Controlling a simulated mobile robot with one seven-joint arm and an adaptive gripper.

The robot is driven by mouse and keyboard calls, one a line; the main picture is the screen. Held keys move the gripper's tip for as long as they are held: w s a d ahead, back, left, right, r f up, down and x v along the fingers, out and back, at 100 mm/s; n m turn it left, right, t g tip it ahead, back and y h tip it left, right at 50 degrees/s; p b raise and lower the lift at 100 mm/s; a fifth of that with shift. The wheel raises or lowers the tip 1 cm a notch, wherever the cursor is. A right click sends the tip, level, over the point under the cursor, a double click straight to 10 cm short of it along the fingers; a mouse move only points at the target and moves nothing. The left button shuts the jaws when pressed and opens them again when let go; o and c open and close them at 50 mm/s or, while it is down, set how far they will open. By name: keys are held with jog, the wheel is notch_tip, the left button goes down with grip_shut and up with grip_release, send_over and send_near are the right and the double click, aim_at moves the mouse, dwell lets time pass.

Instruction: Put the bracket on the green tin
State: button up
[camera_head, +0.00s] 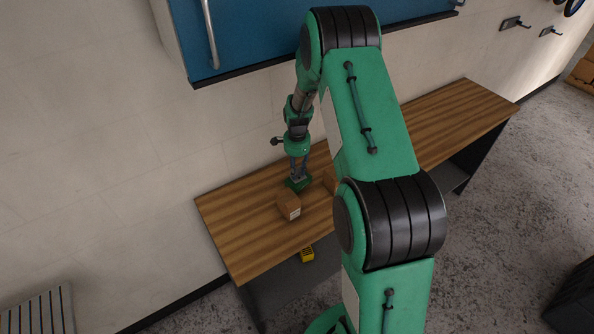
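A small dark green object (297,185), likely the green tin, sits on the wooden workbench, behind a small cardboard box. My gripper (298,176) points down directly over it, its fingertips at or just above its top. Something small and greyish shows around the fingertips. It is too small to tell whether this is the bracket or part of the fingers. I cannot make out the bracket clearly anywhere else. Whether the fingers are open or shut is too small to see.
The cardboard box (289,208) stands just in front of the green object on the workbench (235,225). A yellow object (307,254) lies below the front edge. A blue cabinet (255,35) hangs above. The bench's left end is clear.

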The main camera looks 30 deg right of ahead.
aim_at(297, 175)
jog(key=shift+r, duration=2.15)
jog(key=shift+a+r, duration=0.2)
jog(key=shift+r, duration=0.2)
jog(key=s+a+r+n+t+b, duration=0.1)
jog(key=s+a+r+n+b, duration=0.15)
jog(key=s+a+r, duration=0.4)
jog(key=s+a+r+n+t+b, duration=0.15)
jog(key=s+a+r+n, duration=0.25)
jog(key=r, duration=0.6)
jog(key=s+a+r+n+b, duration=0.2)
jog(key=s+a+r+n, duration=0.2)
jog(key=s+a+r, duration=0.3)
jog(key=s+a+r+n+t+b, duration=0.1)
jog(key=s+a+r+n+b, duration=0.1)
jog(key=s, duration=0.7)
jog(key=s+a+r+n+t+b, duration=0.2)
jog(key=s+a+n, duration=0.3)
jog(key=s, duration=0.5)
jog(key=shift+a+r, duration=0.4)
jog(key=shift+a, duration=0.2)
jog(key=shift+n, duration=0.25)
